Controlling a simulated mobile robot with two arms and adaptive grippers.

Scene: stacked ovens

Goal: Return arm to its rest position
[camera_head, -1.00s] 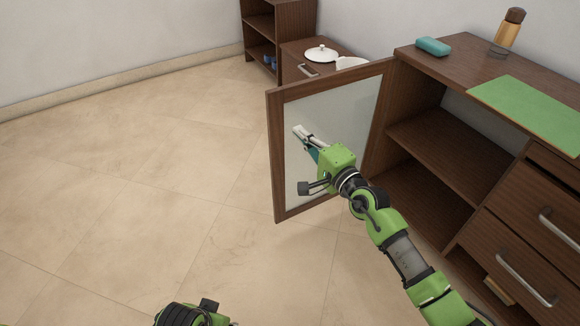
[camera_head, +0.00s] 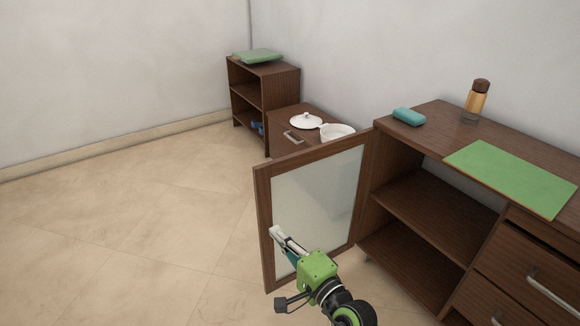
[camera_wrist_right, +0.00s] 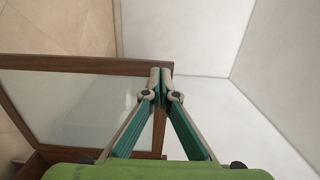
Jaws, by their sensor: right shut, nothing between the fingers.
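My right gripper (camera_head: 276,232) is shut and empty. In the head view it is in front of the glass pane of the open cabinet door (camera_head: 263,215), near the pane's lower left. I cannot tell whether it touches the door. In the right wrist view the fingertips (camera_wrist_right: 161,75) are together, with the wooden door frame (camera_wrist_right: 90,64) behind them and to the left. The upper part of my right arm is cut off by the head view's bottom edge. My left gripper is out of view.
The cabinet's shelf (camera_head: 430,215) is bare. A green mat (camera_head: 510,178), a teal block (camera_head: 409,116) and an amber bottle (camera_head: 475,103) are on top. Behind the door is a low cabinet with a white lid (camera_head: 306,121) and bowl (camera_head: 337,132). The floor (camera_head: 120,230) at left is clear.

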